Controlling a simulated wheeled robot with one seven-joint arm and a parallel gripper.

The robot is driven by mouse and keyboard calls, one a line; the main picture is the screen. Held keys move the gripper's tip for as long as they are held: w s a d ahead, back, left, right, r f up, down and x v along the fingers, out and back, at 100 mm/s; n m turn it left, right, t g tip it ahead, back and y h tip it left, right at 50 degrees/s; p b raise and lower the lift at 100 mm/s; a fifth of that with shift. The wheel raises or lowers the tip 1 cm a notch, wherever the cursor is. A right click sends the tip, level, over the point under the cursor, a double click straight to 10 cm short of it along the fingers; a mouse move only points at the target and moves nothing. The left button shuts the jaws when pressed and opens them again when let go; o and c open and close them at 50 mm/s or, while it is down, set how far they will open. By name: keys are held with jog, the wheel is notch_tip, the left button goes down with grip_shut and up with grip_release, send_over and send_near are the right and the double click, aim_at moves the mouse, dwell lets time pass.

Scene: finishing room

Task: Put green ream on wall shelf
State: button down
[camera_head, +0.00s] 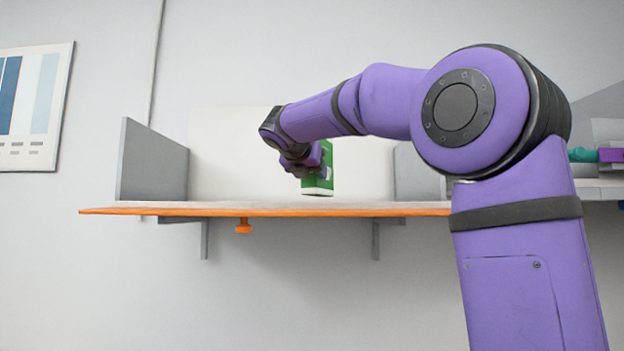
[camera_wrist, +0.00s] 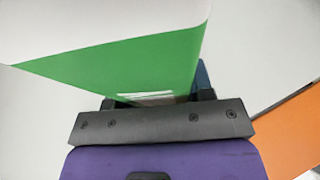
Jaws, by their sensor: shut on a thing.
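The green ream (camera_head: 319,178) is a green and white block held by my gripper (camera_head: 306,164), which is shut on it. In the head view it is upright over the wall shelf (camera_head: 262,212), a board with an orange front edge. Its lower end is close to the shelf top; I cannot tell whether it touches. In the wrist view the ream's green and white face (camera_wrist: 125,70) fills the upper middle, between the fingers of my gripper (camera_wrist: 160,98). My arm and hand hide part of the ream in the head view.
A grey panel (camera_head: 152,163) stands at the shelf's left end, and another grey panel (camera_head: 417,172) is at the right. The shelf top left of the ream looks clear. Teal and purple items (camera_head: 610,155) sit on a surface at the far right. A chart hangs on the left wall.

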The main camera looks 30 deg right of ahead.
jog(key=shift+f, duration=0.75)
jog(key=shift+f, duration=0.1)
jog(key=c, duration=0.5)
grip_release()
jog(key=shift+f, duration=0.1)
jog(key=v, duration=1.2)
